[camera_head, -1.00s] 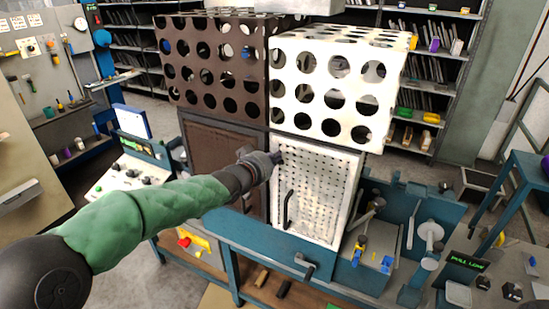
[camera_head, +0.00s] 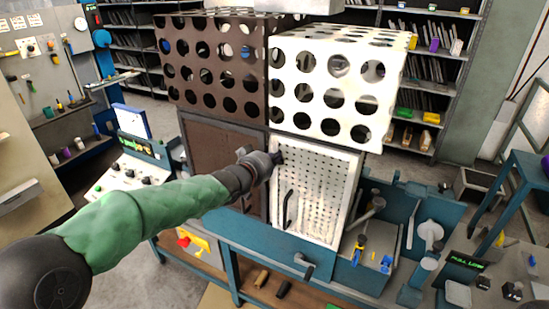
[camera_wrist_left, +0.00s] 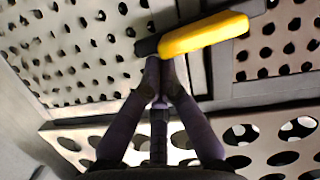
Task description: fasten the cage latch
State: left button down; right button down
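The cage has a white perforated door (camera_head: 315,190) under a white box with large round holes. The door appears to be in or near its frame. A latch with a yellow grip and black ends (camera_wrist_left: 205,35) shows in the left wrist view, lying slantwise across the gap between the white panel (camera_wrist_left: 75,45) and the darker panel. My left gripper (camera_head: 279,157) is at the door's upper left corner and hides the latch in the head view. In the wrist view its fingers (camera_wrist_left: 161,72) are together, tips right at the latch's underside, not around it. Contact is unclear. My right gripper is out of view.
A brown cage (camera_head: 222,165) stands directly left of the white one. A dark handle (camera_head: 288,210) sticks out from the white door. A blue bench (camera_head: 270,235) with a crank and tools runs below, and a control panel (camera_head: 130,172) stands at left.

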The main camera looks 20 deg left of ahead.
aim_at(279, 141)
pick_arm(q)
jog(key=shift+r, duration=0.1)
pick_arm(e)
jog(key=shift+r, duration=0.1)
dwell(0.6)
